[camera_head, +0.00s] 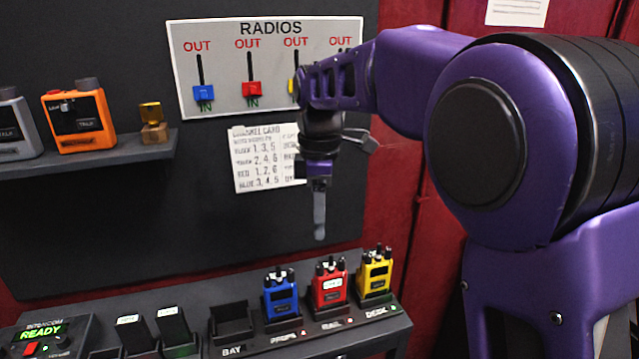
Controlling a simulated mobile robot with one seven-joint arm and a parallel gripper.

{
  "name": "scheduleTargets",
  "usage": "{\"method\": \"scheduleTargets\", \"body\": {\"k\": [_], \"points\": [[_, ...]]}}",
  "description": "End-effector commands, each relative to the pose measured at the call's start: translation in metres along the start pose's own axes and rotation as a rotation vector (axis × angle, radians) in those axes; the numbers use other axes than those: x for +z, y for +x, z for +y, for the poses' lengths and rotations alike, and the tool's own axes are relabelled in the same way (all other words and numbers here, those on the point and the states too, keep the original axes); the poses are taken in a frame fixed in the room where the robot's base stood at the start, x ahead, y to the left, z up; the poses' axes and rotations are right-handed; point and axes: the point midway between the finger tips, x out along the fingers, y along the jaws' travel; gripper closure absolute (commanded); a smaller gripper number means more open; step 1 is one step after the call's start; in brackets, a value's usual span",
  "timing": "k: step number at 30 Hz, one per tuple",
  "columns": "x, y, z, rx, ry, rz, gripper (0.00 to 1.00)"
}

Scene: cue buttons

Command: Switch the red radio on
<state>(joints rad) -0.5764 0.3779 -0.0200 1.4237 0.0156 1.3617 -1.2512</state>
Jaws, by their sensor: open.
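The red radio (329,285) stands upright in a charging cradle on the low shelf, between the blue radio (280,297) and the yellow radio (374,275). Dark knobs show on its top and a small light display on its front; I cannot read the display. My gripper (319,235) points down above and behind the red radio in the picture, apart from it and empty. It is open, though only one finger shows clearly. My purple arm comes in from the right.
An empty cradle (231,325) is left of the blue radio. An intercom box (45,338) reading READY sits far left. The RADIOS board (225,70) has coloured tags, partly hidden by my arm. A channel card (265,165) hangs below it. The upper shelf holds an orange radio (78,122).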

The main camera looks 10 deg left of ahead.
Motion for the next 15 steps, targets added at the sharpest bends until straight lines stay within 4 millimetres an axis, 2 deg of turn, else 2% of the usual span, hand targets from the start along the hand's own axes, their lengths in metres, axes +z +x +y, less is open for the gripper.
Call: {"method": "scheduleTargets", "body": {"k": [1, 6, 10, 15], "points": [[0.0, -0.013, 0.001, 0.004, 0.0, 0.002, 0.5], [0.001, -0.047, 0.0, 0.003, 0.001, 0.0, 0.5], [0.0, -0.063, 0.001, 0.002, 0.0, 0.0, 0.5], [0.0, -0.071, 0.0, 0.0, -0.001, 0.0, 0.5]]}}
